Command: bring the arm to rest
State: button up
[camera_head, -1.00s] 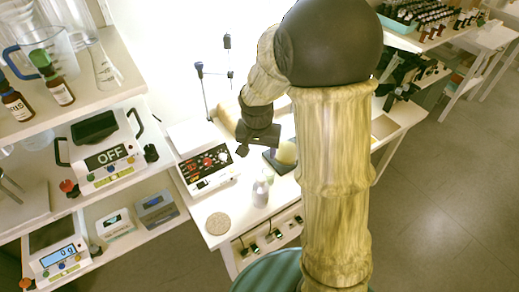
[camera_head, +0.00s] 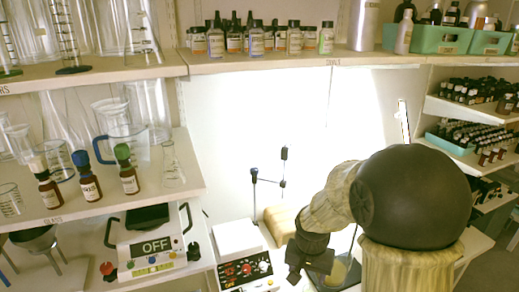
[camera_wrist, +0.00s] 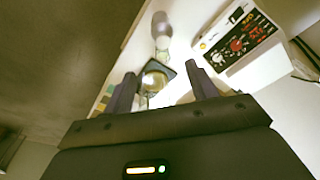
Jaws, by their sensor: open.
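My arm rises at the lower right of the head view, with a wood-patterned link and a large dark round joint. My gripper (camera_head: 307,272) hangs at the arm's end, in front of the white bench area and right of the hotplate-like device (camera_head: 247,268). In the wrist view my gripper (camera_wrist: 160,88) shows two dark fingers spread apart, with nothing held between them. Beyond the fingers lie a dark square pad with a round glass item (camera_wrist: 155,76) and a pale bottle (camera_wrist: 161,28), both apart from the fingers.
Brown bottles with coloured caps (camera_head: 88,186) stand on the left shelf near a measuring jug. A thin stand (camera_head: 254,195) rises behind the device. Several bottles line the upper shelf (camera_head: 300,62). Dark bottle racks are at right.

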jog(key=s+d+r+n+t, duration=0.1)
jog(key=s+n, duration=0.3)
jog(key=s, duration=0.6)
jog(key=shift+s+r+y, duration=0.2)
jog(key=shift+r+y, duration=0.1)
